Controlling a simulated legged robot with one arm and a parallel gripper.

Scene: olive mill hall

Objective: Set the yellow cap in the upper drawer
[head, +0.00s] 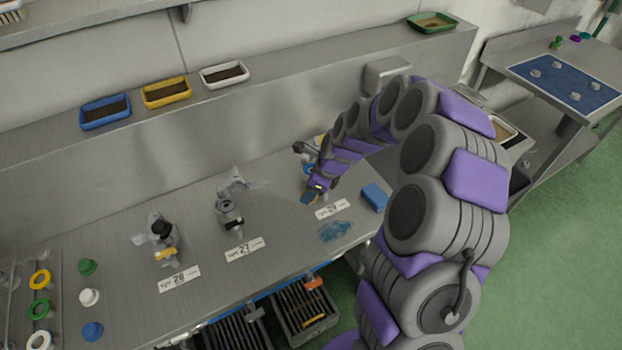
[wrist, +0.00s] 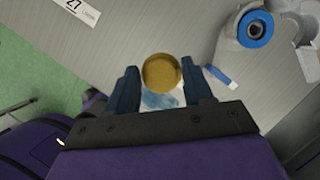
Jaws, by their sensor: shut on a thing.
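My gripper (wrist: 161,88) is shut on the yellow cap (wrist: 162,72), which sits between the two dark blue fingertips in the wrist view. In the head view my gripper (head: 311,192) hangs over the bench near the label "29", and the cap in it is not clear there. Two open, slatted dark drawers or bins show under the bench front, one at the middle (head: 303,306) and one to its left (head: 238,332). I cannot tell which is the upper drawer.
Fittings stand by the labels, including one at the middle (head: 229,208) and one at left (head: 162,236). A blue sponge (head: 374,197) and a bluish patch (head: 333,231) lie near my arm. Loose caps, such as the green one (head: 87,267), are at left. Trays line the shelf.

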